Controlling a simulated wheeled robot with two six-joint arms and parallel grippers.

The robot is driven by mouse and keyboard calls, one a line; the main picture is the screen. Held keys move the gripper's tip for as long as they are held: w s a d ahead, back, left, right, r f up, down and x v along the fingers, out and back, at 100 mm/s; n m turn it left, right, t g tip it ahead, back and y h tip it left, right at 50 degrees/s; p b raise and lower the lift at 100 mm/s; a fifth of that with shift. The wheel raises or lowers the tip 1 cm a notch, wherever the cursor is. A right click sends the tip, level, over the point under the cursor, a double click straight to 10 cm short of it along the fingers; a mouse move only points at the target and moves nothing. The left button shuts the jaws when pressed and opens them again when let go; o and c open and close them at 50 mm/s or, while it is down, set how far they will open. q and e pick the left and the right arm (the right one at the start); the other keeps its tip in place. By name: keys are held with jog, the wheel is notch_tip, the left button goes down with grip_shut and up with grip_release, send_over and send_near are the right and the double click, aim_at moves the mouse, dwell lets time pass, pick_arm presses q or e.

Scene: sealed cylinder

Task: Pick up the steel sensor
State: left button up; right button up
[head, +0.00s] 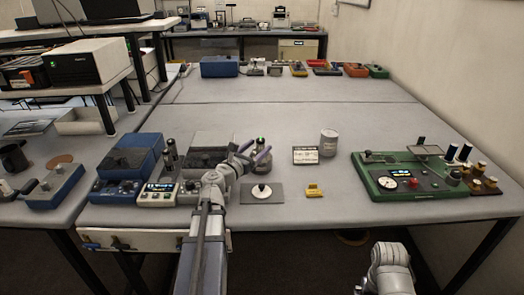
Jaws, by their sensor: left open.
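My left gripper (256,150) is open, with its purple fingers apart over the table. Behind and beside its fingers stands a small dark metallic object with a green top (261,143), partly hidden by the fingers. I cannot tell if they touch it. I cannot tell for sure which thing is the steel sensor. A grey labelled cylinder (328,144) stands upright to the right, apart from the gripper. A grey plate with a dark knob (262,191) lies in front of the gripper. My right gripper is not in view; only part of that arm shows at the bottom right.
A small white display card (306,155) and a yellow block (314,190) are near the cylinder. A green instrument board (415,175) fills the right side. Blue and grey instruments (128,160) crowd the left. The table's middle (290,115) is clear.

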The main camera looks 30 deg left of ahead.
pick_arm(q)
jog(key=shift+w+a+r, duration=0.1)
jog(key=shift+w+a, duration=0.05)
jog(key=shift+w, duration=2.8)
grip_shut()
